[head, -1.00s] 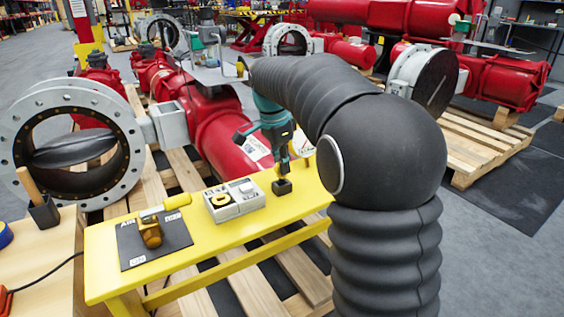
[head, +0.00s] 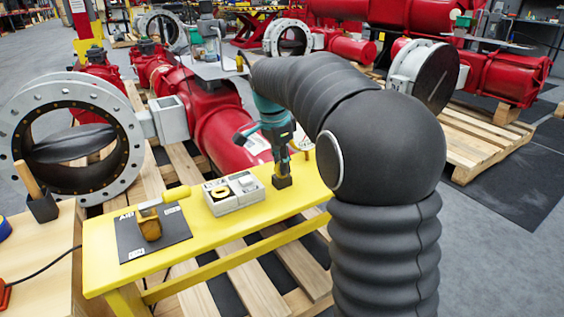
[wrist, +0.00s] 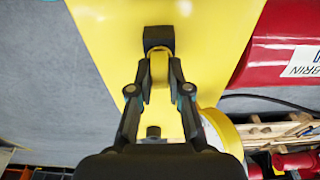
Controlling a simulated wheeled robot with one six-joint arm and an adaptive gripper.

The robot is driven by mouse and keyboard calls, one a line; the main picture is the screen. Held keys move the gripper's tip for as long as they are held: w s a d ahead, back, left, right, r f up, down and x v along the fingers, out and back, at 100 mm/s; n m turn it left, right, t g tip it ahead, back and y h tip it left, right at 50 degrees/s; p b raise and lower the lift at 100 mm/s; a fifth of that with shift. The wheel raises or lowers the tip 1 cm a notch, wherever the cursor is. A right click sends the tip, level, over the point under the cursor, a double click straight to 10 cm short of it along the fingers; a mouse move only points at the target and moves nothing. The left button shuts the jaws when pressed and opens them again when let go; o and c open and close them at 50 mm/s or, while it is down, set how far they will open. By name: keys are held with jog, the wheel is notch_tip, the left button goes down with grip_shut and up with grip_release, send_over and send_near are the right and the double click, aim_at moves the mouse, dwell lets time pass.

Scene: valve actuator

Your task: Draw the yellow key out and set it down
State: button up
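My gripper (head: 281,165) points down at the right part of the yellow bench, over a small black block (head: 282,182). In the wrist view its two fingers (wrist: 159,82) stand on either side of an upright yellow piece, the yellow key (wrist: 158,68). The key rises from the black block (wrist: 158,38). I cannot tell whether both fingers touch it. In the head view the key is hidden by the gripper or too small to make out.
On the yellow bench (head: 215,232), a grey tray (head: 235,203) holds a yellow ring. A red pipe body (head: 222,133) lies close behind. Bare bench separates mat and tray.

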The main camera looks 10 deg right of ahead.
aim_at(275, 168)
jog(key=o, duration=0.4)
jog(key=shift+c, duration=0.2)
jog(key=shift+r, duration=0.1)
notch_tip(275, 168, up, 12)
jog(key=a, duration=0.1)
jog(key=shift+s+a, duration=0.25)
jog(key=shift+a, duration=0.1)
